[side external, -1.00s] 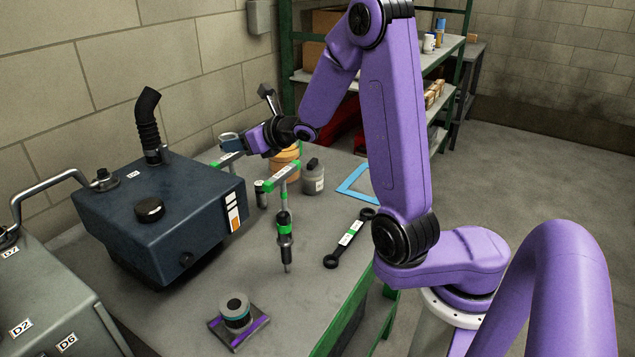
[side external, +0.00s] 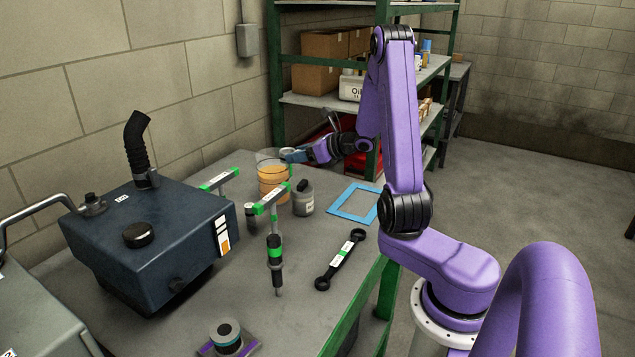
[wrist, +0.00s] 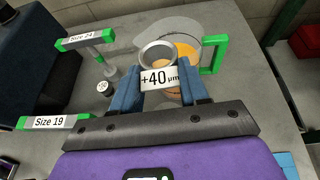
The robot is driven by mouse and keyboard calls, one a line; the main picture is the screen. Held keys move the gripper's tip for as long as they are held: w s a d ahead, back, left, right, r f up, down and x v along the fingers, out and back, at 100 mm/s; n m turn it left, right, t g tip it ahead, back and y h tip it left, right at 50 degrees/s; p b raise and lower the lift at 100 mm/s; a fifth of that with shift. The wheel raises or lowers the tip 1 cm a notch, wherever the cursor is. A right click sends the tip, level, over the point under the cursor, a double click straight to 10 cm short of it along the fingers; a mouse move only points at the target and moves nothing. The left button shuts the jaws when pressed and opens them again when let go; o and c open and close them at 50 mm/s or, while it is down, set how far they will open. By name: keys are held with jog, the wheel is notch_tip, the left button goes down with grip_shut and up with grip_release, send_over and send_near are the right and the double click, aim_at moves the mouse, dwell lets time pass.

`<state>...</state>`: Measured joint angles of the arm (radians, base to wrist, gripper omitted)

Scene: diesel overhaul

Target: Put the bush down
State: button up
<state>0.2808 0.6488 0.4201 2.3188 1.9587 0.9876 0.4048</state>
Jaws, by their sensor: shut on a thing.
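The bush (wrist: 155,53), a grey metal ring with a "+40 µm" label, sits between the two blue jaws of my gripper (wrist: 160,85) in the wrist view. The jaws are shut on it. In the side view my gripper (side external: 293,156) is up at the far side of the bench, close to the top of a clear beaker with orange contents (side external: 270,180). The bush is hard to make out there. A flat blue square frame (side external: 340,213) lies on the bench to the right of my gripper, its middle bare.
A grey lidded jar (side external: 303,203) stands near the beaker. Green-ended handles labelled "Size 24" (wrist: 85,38) and "Size 19" (wrist: 50,122) stand to the left. A black wrench-like bar (side external: 340,262), a dark engine block (side external: 150,240) and a ringed cylinder on a purple-edged plate (side external: 226,333) take up bench space.

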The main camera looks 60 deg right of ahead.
jog(key=s+d+f, duration=0.2)
jog(key=s+d, duration=0.6)
jog(key=s, duration=0.2)
jog(key=shift+d+f+n, duration=0.2)
jog(key=shift+d+n, duration=0.1)
send_over(327, 183)
jog(key=s, duration=0.1)
jog(key=f, duration=0.8)
jog(key=shift+s+a+f, duration=0.1)
jog(key=shift+a+f, duration=0.1)
jog(key=shift+a, duration=0.2)
jog(key=shift+w+d+f, duration=0.2)
jog(key=shift+f, duration=0.1)
jog(key=f, duration=0.3)
jog(key=shift+w+d, duration=0.3)
jog(key=shift+w, duration=0.05)
jog(key=shift+f, duration=0.3)
